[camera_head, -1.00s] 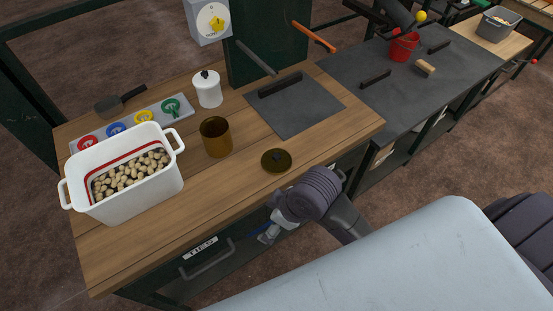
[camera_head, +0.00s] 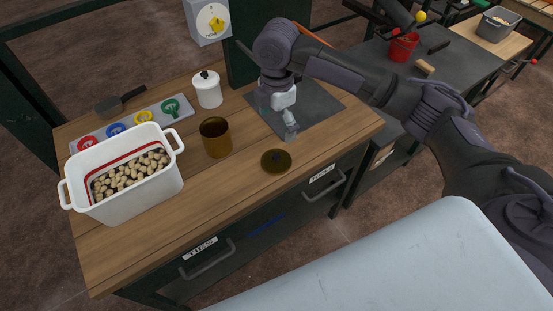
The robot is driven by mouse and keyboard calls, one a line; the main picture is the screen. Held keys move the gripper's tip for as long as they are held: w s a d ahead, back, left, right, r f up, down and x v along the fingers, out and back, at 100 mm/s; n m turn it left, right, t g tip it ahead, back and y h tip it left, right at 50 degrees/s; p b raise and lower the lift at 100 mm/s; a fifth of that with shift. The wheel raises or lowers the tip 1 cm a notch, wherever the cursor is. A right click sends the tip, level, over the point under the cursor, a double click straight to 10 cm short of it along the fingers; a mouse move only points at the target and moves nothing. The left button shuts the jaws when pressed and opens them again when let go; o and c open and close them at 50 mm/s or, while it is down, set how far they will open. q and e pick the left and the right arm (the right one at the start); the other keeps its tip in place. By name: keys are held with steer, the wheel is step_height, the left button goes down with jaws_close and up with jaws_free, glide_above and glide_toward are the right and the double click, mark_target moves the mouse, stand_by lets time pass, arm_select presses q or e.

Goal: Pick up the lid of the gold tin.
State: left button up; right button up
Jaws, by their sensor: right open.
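The gold tin (camera_head: 215,139) stands upright and open-topped near the middle of the wooden bench. Its round gold lid (camera_head: 276,161) lies flat on the bench to the right of the tin, with a small knob on top. My right gripper (camera_head: 290,135) hangs above the grey mat area, up and to the right of the lid and apart from it. It is open and holds nothing. My left gripper is not in the view.
A white tub (camera_head: 128,195) of peanuts stands on the left of the bench (camera_head: 200,215). A white lidded canister (camera_head: 208,90) stands behind the tin. A dark grey mat (camera_head: 318,105) lies beneath my right arm. Bare wood lies in front of the tin and lid.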

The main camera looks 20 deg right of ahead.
glide_above(277, 156)
step_height(277, 156, down, 8)
steer(key=shift+f+p, duration=0.2)
steer(key=shift+p, duration=0.1)
steer(key=shift+w+f+p, duration=0.1)
steer(key=shift+f+p, duration=0.4)
steer(key=shift+f, duration=2.1)
jaws_close()
